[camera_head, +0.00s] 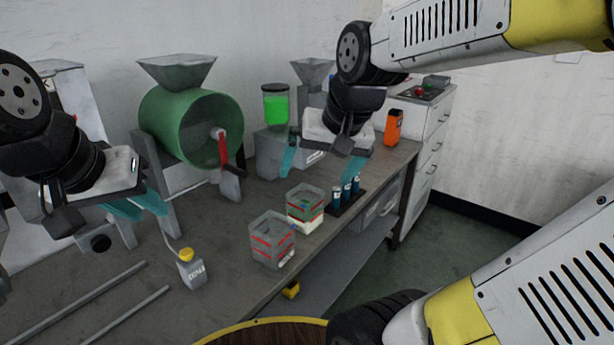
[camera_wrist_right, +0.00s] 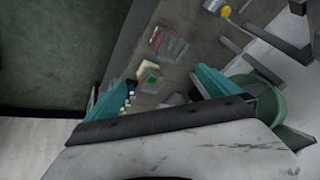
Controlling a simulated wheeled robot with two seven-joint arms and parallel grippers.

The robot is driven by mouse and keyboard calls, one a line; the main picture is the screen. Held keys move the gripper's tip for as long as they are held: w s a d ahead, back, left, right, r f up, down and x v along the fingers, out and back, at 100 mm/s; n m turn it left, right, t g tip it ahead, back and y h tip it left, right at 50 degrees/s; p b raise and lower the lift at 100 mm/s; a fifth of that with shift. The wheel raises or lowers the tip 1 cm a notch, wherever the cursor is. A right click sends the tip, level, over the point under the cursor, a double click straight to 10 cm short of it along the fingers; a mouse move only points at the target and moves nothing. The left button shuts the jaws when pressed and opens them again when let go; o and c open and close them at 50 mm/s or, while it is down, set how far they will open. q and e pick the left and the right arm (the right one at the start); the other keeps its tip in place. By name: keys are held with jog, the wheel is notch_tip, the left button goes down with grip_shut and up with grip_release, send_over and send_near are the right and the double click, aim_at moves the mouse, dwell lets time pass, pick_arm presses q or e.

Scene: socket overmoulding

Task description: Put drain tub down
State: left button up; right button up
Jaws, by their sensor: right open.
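Two clear square tubs with red bands stand upright on the bench. The nearer tub (camera_head: 272,243) looks empty of colour; the farther tub (camera_head: 306,222) has green inside and a white lower part. I cannot tell which is the drain tub. Both also show in the right wrist view, one tub (camera_wrist_right: 170,46) above the other tub (camera_wrist_right: 150,80). My right gripper (camera_head: 322,165) is open and empty, its teal fingers wide apart above and behind the farther tub. My left gripper (camera_head: 140,207) hangs at the left, apart from both tubs; its teal fingers overlap in view.
A green drum machine (camera_head: 175,130) stands behind. A dark rack of blue-capped vials (camera_head: 345,195) stands close right of the farther tub, near the bench edge. An orange container (camera_head: 393,127) is farther back.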

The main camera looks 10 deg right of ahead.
jog(key=s, duration=0.2)
jog(key=s+n, duration=0.1)
jog(key=s, duration=0.1)
jog(key=s+a+n+t, duration=0.1)
jog(key=shift+s+r, duration=0.3)
jog(key=shift+s, duration=0.1)
